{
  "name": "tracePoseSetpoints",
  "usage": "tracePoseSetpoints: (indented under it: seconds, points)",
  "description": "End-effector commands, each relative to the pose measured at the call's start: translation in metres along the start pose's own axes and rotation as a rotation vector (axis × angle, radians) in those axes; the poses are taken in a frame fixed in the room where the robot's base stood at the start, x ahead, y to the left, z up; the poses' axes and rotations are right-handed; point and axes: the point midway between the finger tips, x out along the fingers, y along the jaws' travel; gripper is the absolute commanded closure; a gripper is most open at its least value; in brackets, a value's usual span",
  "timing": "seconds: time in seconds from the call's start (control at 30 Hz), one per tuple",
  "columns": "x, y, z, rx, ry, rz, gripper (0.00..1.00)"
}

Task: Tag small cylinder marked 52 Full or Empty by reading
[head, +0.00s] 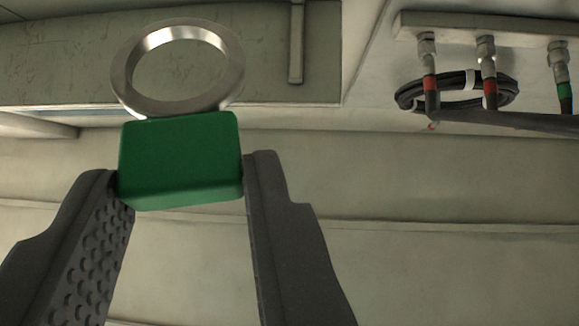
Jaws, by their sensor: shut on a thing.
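My gripper (183,180) is shut on a green tag (180,158), a block with rounded corners held between the two dark fingertips. A silver metal ring (232,80) is joined to the tag and stands on its far side, with its opening facing me. No marking can be read on the tag's visible face. No cylinder and no gauge reading show in this view.
A pale bar (480,32) with several hose fittings is at the upper right. Red-banded and green-banded black hoses hang from it, with a coiled black hose (407,96) behind. Pale walls and ledges fill the rest. The space right of my gripper looks clear.

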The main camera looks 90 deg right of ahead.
Motion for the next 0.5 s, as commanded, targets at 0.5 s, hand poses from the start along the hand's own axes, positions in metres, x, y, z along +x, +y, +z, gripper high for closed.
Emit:
tracePoseSetpoints:
  seconds: [0.5]
  points:
    - [-0.002,-0.037,-0.002,0.001,0.001,0.000,0.94]
